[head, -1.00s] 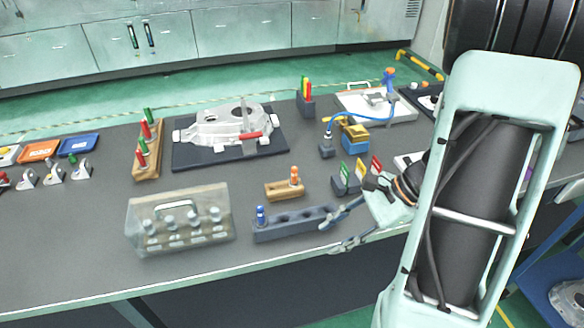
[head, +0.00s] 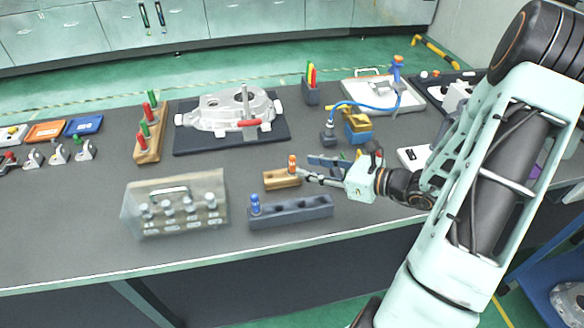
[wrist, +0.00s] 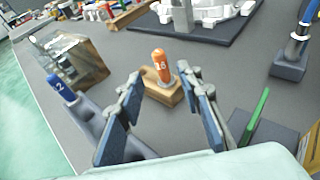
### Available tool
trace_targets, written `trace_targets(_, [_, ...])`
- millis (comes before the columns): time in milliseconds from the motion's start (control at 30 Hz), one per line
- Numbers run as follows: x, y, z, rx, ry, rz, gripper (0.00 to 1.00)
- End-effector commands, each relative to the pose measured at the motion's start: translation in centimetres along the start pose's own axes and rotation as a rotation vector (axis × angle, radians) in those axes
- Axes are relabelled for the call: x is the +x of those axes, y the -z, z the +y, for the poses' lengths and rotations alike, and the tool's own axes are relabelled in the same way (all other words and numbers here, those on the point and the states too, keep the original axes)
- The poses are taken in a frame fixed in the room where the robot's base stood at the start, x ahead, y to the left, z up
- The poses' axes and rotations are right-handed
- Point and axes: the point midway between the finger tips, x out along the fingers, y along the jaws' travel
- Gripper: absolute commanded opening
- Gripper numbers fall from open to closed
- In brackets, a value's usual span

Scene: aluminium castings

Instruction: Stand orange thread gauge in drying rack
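The orange thread gauge (head: 292,165), marked 16 in the wrist view (wrist: 161,65), stands upright at one end of a small wooden block (head: 275,181). The dark grey drying rack (head: 300,213) lies in front of the block, with a blue gauge (head: 255,204) standing in its left end and empty sockets to the right. My gripper (head: 305,172) is open, just right of the orange gauge. In the wrist view its two fingers (wrist: 162,108) are spread wide, with the orange gauge beyond the tips, roughly between them. Nothing is held.
A grey casting on a dark mat (head: 231,138) lies behind. Bare table lies between case and wooden block.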

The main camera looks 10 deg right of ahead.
Motion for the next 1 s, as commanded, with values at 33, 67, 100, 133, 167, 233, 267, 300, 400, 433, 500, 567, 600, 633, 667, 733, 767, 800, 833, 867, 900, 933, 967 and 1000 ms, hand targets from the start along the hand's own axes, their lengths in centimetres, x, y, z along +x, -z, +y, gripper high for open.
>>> trace_targets(33, [0.7, 0.0, 0.1, 0.0, -0.002, 0.0, 0.33])
trace_targets(67, [0.9, 0.0, 0.1, 0.0, -0.002, 0.001, 0.33])
trace_targets(100, [1.2, 0.0, 0.0, -0.001, -0.001, 0.001, 0.33])
trace_targets(133, [1.3, 0.0, 0.0, -0.001, -0.001, 0.001, 0.33])
trace_targets(167, [1.5, 0.0, 0.0, -0.001, -0.001, 0.001, 0.33])
trace_targets(233, [2.1, -0.1, 0.0, -0.001, -0.003, 0.001, 0.33])
trace_targets(267, [2.5, -0.2, 0.0, -0.001, -0.004, 0.0, 0.33])
trace_targets(300, [3.2, -0.2, 0.0, 0.0, -0.004, 0.001, 0.33])
trace_targets(400, [4.8, -0.4, -0.2, 0.0, -0.004, 0.0, 0.33])
trace_targets(433, [5.2, -0.3, -0.2, 0.0, -0.005, 0.001, 0.33])
trace_targets(500, [6.0, -0.3, -0.2, -0.001, -0.003, 0.001, 0.33])
trace_targets(567, [6.4, -0.3, -0.2, -0.002, -0.003, 0.001, 0.33])
trace_targets(600, [6.5, -0.3, -0.2, -0.002, -0.002, 0.001, 0.33])
trace_targets(633, [6.6, -0.3, -0.2, -0.002, -0.002, 0.001, 0.33])
trace_targets(667, [6.6, -0.2, -0.3, -0.002, -0.001, 0.001, 0.33])
trace_targets(733, [6.6, -0.2, -0.3, -0.002, -0.001, 0.002, 0.33])
trace_targets(767, [6.6, -0.2, -0.3, -0.002, -0.001, 0.002, 0.33])
trace_targets(800, [6.6, -0.2, -0.3, -0.002, -0.001, 0.002, 0.33])
trace_targets(833, [6.6, -0.2, -0.3, -0.002, -0.001, 0.002, 0.32])
trace_targets(867, [6.6, -0.2, -0.3, -0.002, -0.001, 0.002, 0.28])
trace_targets(900, [6.6, -0.2, -0.3, -0.002, -0.001, 0.002, 0.24])
trace_targets(933, [6.5, -0.2, -0.3, -0.002, -0.001, 0.002, 0.21])
trace_targets(967, [6.5, -0.2, -0.3, -0.002, -0.001, 0.002, 0.17])
trace_targets(1000, [6.5, -0.2, -0.3, -0.002, -0.001, 0.002, 0.13])
